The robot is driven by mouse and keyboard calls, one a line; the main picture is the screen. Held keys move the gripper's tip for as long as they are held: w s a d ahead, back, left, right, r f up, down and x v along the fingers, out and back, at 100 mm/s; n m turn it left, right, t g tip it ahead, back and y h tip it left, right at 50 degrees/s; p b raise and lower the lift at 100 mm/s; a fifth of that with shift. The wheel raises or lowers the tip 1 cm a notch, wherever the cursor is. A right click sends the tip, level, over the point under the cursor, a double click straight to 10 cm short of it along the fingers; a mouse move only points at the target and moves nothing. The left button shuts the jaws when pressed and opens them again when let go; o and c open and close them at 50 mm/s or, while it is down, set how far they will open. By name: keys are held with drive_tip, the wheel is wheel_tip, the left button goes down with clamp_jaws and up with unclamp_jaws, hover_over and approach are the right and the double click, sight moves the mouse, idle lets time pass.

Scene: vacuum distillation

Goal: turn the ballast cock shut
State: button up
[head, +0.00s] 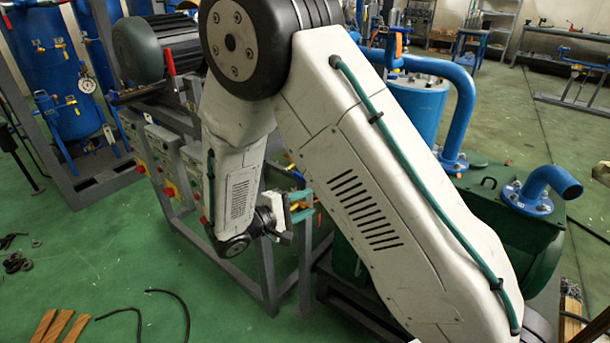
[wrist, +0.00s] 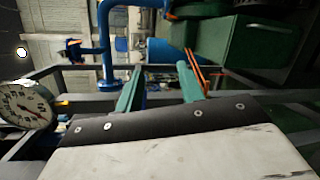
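My gripper (wrist: 159,72) shows its two teal fingers apart in the wrist view, with no object visibly held between them. A thin orange bar, possibly a cock handle (wrist: 197,68), lies just right of the right finger; I cannot tell whether they touch. A small valve with a red and blue handle (wrist: 72,50) sits on blue pipework at the upper left. I cannot tell for certain which is the ballast cock. In the head view my gripper (head: 302,205) is small beside the grey frame, partly hidden by my arm.
A round gauge (wrist: 25,105) is at the left of the wrist view. In the head view, a dark green tank (head: 505,215) with a blue elbow pipe (head: 545,185) stands right of my arm. A grey frame (head: 265,270) is below. Black hoses (head: 165,305) and wood pieces lie on the green floor.

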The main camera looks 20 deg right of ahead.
sight(300, 179)
drive_tip(key=w+t, duration=0.1)
drive_tip(key=w+a+r+t, duration=0.1)
drive_tip(key=w, duration=0.1)
drive_tip(key=w+a+m+t, duration=0.1)
drive_tip(key=w+t, duration=0.1)
drive_tip(key=shift+w+a+r, duration=0.25)
drive_tip(key=shift+r, duration=0.15)
drive_tip(key=shift+m, duration=0.4)
drive_tip(key=x, duration=0.7)
drive_tip(key=shift+w+d, duration=0.15)
drive_tip(key=shift+d, duration=0.2)
clamp_jaws()
